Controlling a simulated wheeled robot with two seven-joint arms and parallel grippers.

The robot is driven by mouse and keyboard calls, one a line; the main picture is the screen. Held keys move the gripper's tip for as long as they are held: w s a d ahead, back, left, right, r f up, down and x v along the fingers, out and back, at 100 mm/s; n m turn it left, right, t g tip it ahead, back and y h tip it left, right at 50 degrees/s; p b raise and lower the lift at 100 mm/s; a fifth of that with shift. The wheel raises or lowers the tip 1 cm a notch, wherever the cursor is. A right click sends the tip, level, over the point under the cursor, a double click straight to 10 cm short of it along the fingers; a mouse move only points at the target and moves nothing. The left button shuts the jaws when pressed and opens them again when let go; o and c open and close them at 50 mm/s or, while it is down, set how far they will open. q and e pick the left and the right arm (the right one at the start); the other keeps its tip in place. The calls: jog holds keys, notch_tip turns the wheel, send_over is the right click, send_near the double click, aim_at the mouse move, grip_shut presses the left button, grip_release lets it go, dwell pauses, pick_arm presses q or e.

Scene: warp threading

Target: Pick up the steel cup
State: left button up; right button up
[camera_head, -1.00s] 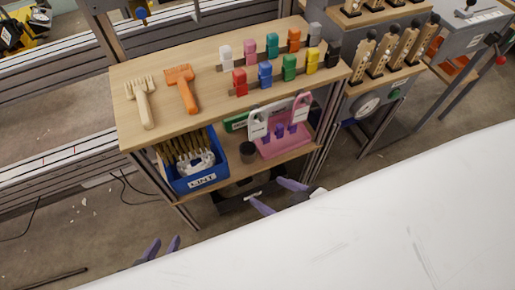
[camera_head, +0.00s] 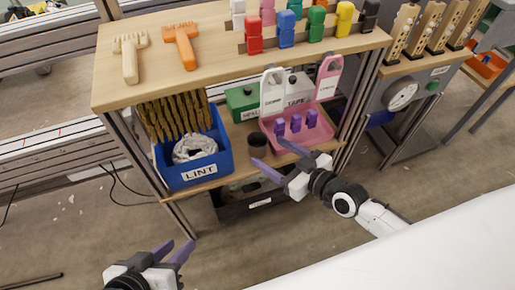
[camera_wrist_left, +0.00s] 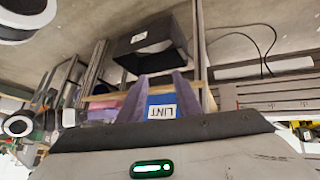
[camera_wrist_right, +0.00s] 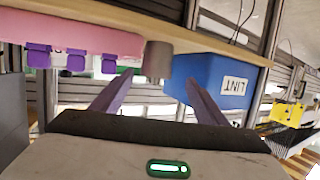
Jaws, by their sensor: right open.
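The steel cup (camera_head: 258,140) is a small dark grey cylinder on the lower shelf, between the blue LINT bin and the pink tray. It also shows in the right wrist view (camera_wrist_right: 158,60), upside down, ahead of the fingers and nearly between them. My right gripper (camera_head: 270,155) is open and empty, just in front of the cup, apart from it. My left gripper (camera_head: 176,251) is open and empty, low in front of the shelf unit and far from the cup.
The blue LINT bin (camera_head: 222,155) stands left of the cup, the pink tray (camera_head: 318,136) with purple pieces right of it. The upper shelf (camera_head: 205,72) overhangs. A dark bin (camera_head: 232,209) sits below. A white surface (camera_head: 430,256) fills the lower right.

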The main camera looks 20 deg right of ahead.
aim_at(265, 145)
jog(key=x, duration=0.1)
jog(key=b+x, duration=0.1)
jog(key=x, duration=0.1)
jog(key=b+x, duration=0.1)
jog(key=shift+w+d, duration=0.25)
jog(key=shift+w, duration=0.15)
jog(key=shift+w+a, duration=0.15)
jog(key=shift+w, duration=0.15)
pick_arm(q)
jog(key=shift+w+d+r+t+h, duration=0.3)
jog(key=shift+d+r+h, duration=0.1)
jog(key=shift+d+r, duration=0.35)
pick_arm(e)
jog(key=c, duration=1.1)
jog(key=shift+r, duration=0.15)
jog(key=shift+c, duration=0.2)
